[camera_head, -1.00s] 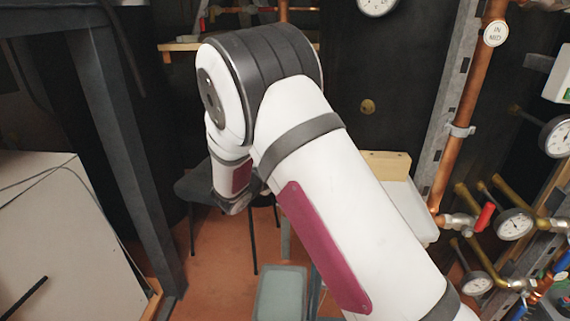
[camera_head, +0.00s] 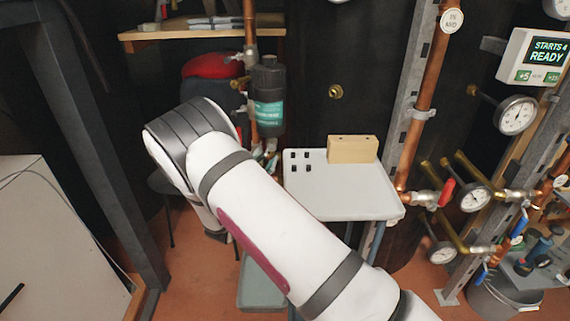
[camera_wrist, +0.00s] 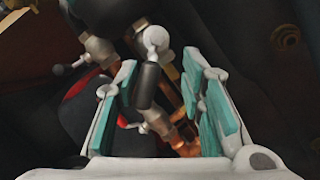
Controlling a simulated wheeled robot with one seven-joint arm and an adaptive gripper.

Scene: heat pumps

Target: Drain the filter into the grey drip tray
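The filter (camera_head: 268,95), a dark canister with a teal label, hangs upright on copper pipework in the head view. Valves and fittings (camera_head: 262,155) sit below it, partly behind my arm. The grey drip tray (camera_head: 262,288) is low near the floor, partly hidden by my arm. In the wrist view my gripper (camera_wrist: 162,70) is open, its two teal-padded fingers apart. A black-handled valve lever (camera_wrist: 147,85) appears between the fingers; I cannot tell if either touches it. A second lever (camera_wrist: 68,68) is beyond the left finger. My gripper is hidden in the head view.
A pale trolley top (camera_head: 340,195) with a wooden block (camera_head: 352,149) and small black pieces stands right of my arm. Copper pipes and gauges (camera_head: 516,115) crowd the right. A dark steel post (camera_head: 100,150) and white panel (camera_head: 55,240) are on the left.

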